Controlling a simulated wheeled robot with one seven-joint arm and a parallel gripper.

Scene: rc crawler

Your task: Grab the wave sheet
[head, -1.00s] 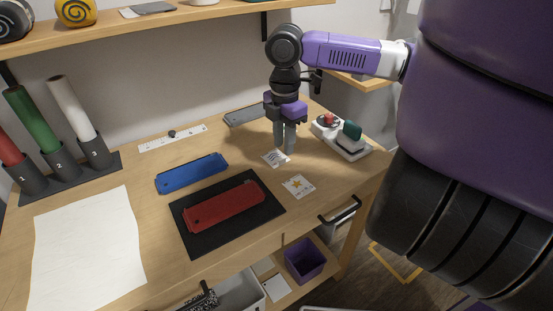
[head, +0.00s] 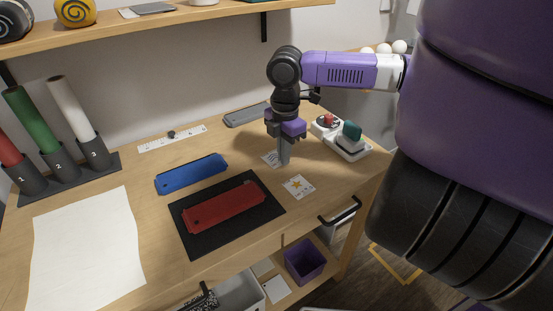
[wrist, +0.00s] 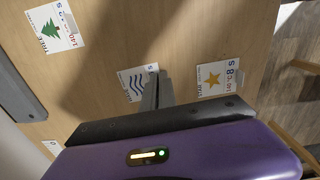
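The wave sheet (wrist: 134,84) is a small white card with blue wavy lines. It lies on the desk, and in the head view it (head: 269,160) is partly behind my gripper. My gripper (head: 284,162) points straight down at the sheet's right side. In the wrist view the fingers (wrist: 157,78) are together, with their tips at the small grey tab on the sheet's edge. They look shut on that tab, though the contact itself is hard to see. The sheet looks flat on the desk.
The star sheet (wrist: 214,78) lies close to the right, and a tree sheet (wrist: 54,27) lies further off in the wrist view. A red bar (head: 224,206) on a black mat, a blue bar (head: 191,173) and a white control box (head: 340,138) are nearby.

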